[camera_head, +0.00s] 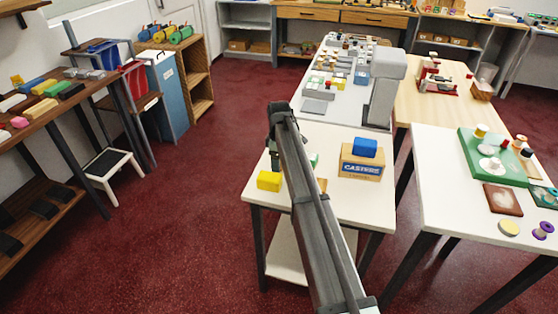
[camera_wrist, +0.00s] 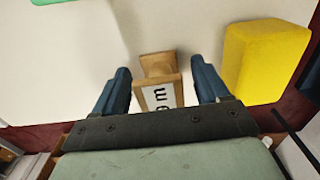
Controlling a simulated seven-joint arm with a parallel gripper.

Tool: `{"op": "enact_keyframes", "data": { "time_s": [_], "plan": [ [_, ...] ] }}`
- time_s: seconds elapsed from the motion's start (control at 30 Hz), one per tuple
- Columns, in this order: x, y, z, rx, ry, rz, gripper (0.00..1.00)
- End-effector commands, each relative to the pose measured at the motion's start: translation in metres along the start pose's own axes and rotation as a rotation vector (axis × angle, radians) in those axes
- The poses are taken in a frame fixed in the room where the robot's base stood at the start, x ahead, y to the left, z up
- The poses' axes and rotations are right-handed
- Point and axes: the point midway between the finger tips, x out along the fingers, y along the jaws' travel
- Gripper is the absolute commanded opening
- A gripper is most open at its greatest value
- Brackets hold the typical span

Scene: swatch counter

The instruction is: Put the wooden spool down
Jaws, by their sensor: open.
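The wooden spool (camera_wrist: 158,66) shows in the wrist view between the two dark fingers of my gripper (camera_wrist: 160,78). It is light brown with a white label bearing dark lettering. The jaws are open, with a visible gap on each side of the spool. It appears to rest on the white table top (camera_wrist: 60,70), though its lower contact is hard to see. In the head view my arm hides most of the gripper (camera_head: 274,153), and I cannot clearly make out the spool there.
A yellow block (camera_wrist: 266,60) lies close beside one finger; it also shows in the head view (camera_head: 268,181). A green piece (camera_head: 313,160) is partly behind my arm. A cardboard box (camera_head: 361,164) bearing a blue block (camera_head: 364,147) stands on the table's right side.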

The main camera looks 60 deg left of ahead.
Motion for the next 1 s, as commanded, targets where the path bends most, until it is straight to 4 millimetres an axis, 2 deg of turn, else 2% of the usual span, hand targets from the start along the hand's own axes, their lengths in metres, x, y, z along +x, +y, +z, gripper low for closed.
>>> {"op": "enact_keyframes", "data": {
  "time_s": [0.23, 0.37, 0.8, 1.0],
  "plan": [
    [-0.001, 0.000, 0.000, 0.000, 0.000, 0.000, 0.74],
    [-0.010, 0.000, 0.000, 0.000, 0.001, 0.001, 0.74],
    [-0.088, 0.001, 0.000, 0.000, 0.001, 0.002, 0.74],
    [-0.112, 0.001, 0.000, 0.000, 0.001, 0.001, 0.74]
  ]
}}
